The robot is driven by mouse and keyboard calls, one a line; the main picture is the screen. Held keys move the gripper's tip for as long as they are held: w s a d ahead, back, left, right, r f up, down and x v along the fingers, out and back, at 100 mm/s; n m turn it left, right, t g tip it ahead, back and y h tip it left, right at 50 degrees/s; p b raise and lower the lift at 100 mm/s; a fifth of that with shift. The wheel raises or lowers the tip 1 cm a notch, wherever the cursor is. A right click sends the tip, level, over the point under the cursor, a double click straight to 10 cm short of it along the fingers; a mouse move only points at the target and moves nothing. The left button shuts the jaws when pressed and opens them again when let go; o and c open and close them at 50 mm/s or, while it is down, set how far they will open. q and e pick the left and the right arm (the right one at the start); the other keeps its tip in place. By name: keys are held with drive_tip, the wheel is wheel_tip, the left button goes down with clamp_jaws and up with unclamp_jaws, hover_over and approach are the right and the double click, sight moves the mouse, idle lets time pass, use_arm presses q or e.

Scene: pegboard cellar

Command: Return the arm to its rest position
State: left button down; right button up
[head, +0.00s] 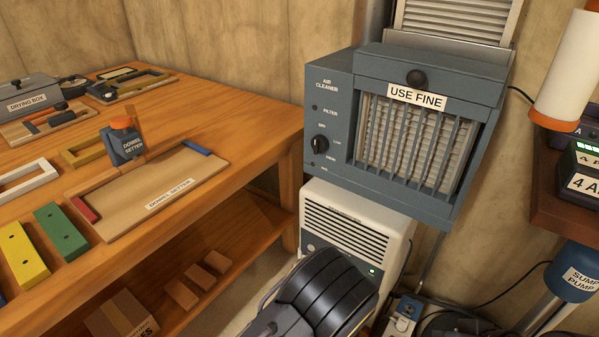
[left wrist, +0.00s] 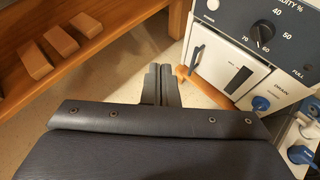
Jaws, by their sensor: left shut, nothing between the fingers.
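My left gripper (left wrist: 160,72) shows in the left wrist view, past the dark padded cover of my arm. Its two fingers are together, with nothing between them. It hangs over the pale floor (left wrist: 125,75), between the wooden bench shelf on the left and a white unit with a humidity dial (left wrist: 258,38) on the right. In the head view a dark, rounded part of my arm is at the bottom centre, in front of the white louvred unit (head: 345,240); the fingers cannot be made out there. My right gripper is in neither view.
The wooden bench (head: 250,120) is at left, holding a dowel setter tray (head: 168,208) and coloured blocks. Wood blocks lie on its lower shelf (head: 255,222). The air cleaner (head: 332,95) stands above the white unit. Blue plugs (left wrist: 261,104) and cables are at right.

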use_arm(q)
drive_tip(key=s+a+r+n+g+y+p, duration=0.1)
drive_tip(key=a+r+n+g+y+p, duration=0.2)
drive_tip(key=a+r+n, duration=0.45)
drive_tip(key=a+r+n+g+y+p, duration=0.15)
drive_tip(key=a+r+n+p, duration=0.35)
drive_tip(key=r, duration=0.6)
drive_tip(key=s+a+r+n+g+p, duration=0.5)
drive_tip(key=s+a+r+n+p, duration=0.35)
drive_tip(key=r, duration=0.25)
drive_tip(key=s+d+r+n+t+h+p, duration=0.1)
drive_tip(key=s+r+n+h+p, duration=0.2)
drive_tip(key=r, duration=0.5)
drive_tip(key=s+d+r+n+t+h+p, duration=0.1)
drive_tip(key=s+r+n+h+p, duration=0.3)
drive_tip(key=r, duration=0.5)
drive_tip(key=s+d+r+n+t+h+p, duration=0.1)
drive_tip(key=s+d+r+n+h+p, duration=0.1)
drive_tip(key=s+r+n+p, duration=0.3)
wheel_tip(320, 180, up, 4)
drive_tip(key=n+h+p, duration=0.1)
drive_tip(key=n, duration=0.3)
drive_tip(key=shift+s+p, duration=0.25)
drive_tip(key=shift+p, duration=0.1)
drive_tip(key=shift+r, duration=0.1)
